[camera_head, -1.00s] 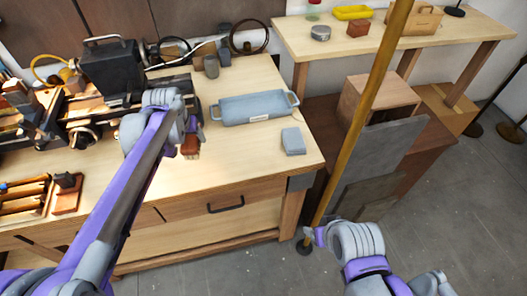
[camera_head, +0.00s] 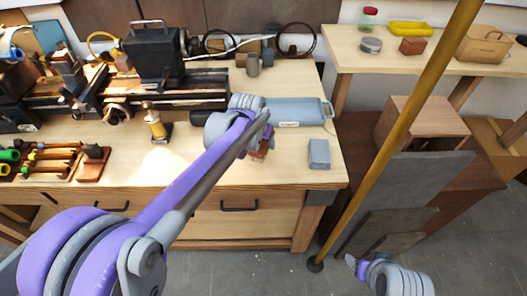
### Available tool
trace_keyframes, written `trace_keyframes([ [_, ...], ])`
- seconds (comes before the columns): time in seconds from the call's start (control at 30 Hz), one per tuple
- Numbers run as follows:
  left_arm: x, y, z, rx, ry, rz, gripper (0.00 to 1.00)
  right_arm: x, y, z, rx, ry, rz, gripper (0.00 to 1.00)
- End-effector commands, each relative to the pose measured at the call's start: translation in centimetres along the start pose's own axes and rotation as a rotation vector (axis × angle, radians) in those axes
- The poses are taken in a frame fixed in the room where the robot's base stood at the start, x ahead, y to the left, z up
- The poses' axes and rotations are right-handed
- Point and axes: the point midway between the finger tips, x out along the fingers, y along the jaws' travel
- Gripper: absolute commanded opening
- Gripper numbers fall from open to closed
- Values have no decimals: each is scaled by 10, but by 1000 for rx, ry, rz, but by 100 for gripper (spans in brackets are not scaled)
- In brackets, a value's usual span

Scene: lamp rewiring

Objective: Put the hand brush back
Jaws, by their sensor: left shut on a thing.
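My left gripper (camera_head: 262,135) is shut on the hand brush (camera_head: 260,151). Only a small reddish-brown part of the brush shows below the gripper; my arm hides the rest. The brush is over the front right part of the workbench (camera_head: 205,175), in front of the blue-grey tray (camera_head: 295,111). I cannot tell whether it touches the bench top. My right gripper (camera_head: 353,262) is low in the picture, away from the bench, near the foot of the yellow-brown pole. Its jaw opening is too small to judge.
A grey block (camera_head: 319,153) stands right of the brush. A lathe (camera_head: 130,95) fills the back left, with a small brass-coloured oiler-like item (camera_head: 156,126) before it. A tool rack (camera_head: 50,160) is at left. A pole (camera_head: 405,115) rises right of the bench.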

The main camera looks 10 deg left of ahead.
Motion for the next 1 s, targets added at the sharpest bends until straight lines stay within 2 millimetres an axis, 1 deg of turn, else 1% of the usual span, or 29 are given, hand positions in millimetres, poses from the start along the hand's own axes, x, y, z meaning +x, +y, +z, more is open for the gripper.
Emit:
trace_keyframes([
  [0.33, 38, 0, 15, 0, 0, 0, 13, 3, 0, 2, 0, -2, 0, 71],
  [0.73, 43, 0, 18, 0, 0, 0, 13, 5, 0, 4, 0, -3, 0, 71],
  [0.77, 43, 0, 18, 0, 0, 0, 66, 5, 0, 4, 0, -3, 0, 71],
  [0.9, 42, 0, 17, 0, 0, 0, 92, 4, 0, 4, 0, -3, 0, 71],
  [0.93, 42, 0, 17, 0, 0, 0, 95, 4, 0, 4, 0, -3, 0, 71],
  [1.0, 42, 0, 17, 0, 0, 0, 95, 4, 0, 4, 0, -3, 0, 71],
])
